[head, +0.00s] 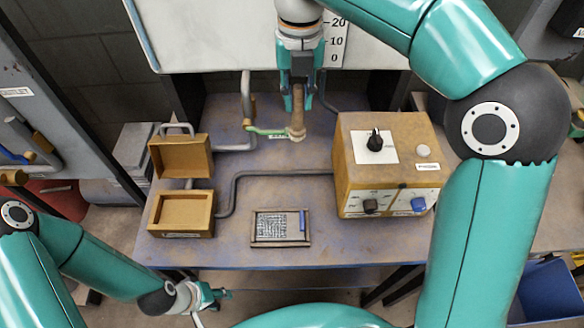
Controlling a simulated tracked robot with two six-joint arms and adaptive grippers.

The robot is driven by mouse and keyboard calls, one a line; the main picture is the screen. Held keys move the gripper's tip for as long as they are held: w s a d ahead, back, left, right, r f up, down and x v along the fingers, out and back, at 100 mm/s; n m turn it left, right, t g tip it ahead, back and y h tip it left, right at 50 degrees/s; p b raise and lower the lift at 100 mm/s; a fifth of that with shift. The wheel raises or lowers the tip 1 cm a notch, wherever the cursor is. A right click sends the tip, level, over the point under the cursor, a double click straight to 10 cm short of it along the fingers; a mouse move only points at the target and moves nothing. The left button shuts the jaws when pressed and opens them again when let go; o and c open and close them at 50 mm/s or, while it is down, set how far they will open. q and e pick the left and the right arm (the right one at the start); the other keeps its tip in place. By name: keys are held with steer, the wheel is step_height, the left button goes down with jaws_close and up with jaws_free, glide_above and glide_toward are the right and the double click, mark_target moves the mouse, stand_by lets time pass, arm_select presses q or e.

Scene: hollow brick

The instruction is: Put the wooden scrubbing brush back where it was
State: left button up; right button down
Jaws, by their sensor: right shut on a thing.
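My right gripper (298,88) is at the back middle of the bench, pointing down. It is shut on a brown wooden thing (297,122), which looks like the wooden scrubbing brush. The brush hangs roughly upright between the fingers, its lower end close to the bench top; I cannot tell whether it touches. Its upper part is partly hidden by the fingers. My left gripper (214,295) is low at the left, in front of the bench's front edge, away from the brush. Its fingers are too small to tell open from shut.
The bench (280,205) carries an open wooden box (181,234) at left, a framed panel (281,243) at front and a yellow control box (385,150) at right. A green handle (264,131) lies just left of the brush. A grey pipe (270,173) crosses the middle.

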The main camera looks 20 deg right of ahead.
mark_target(297, 125)
step_height(297, 125, down, 19)
steer(key=b, duration=0.1)
steer(key=shift+f+b, duration=0.2)
steer(key=shift+b, duration=0.1)
steer(key=shift+f, duration=0.15)
steer(key=c, duration=1)
jaws_free()
step_height(297, 125, up, 12)
steer(key=shift+r+p, duration=0.2)
steer(key=shift+p, duration=0.15)
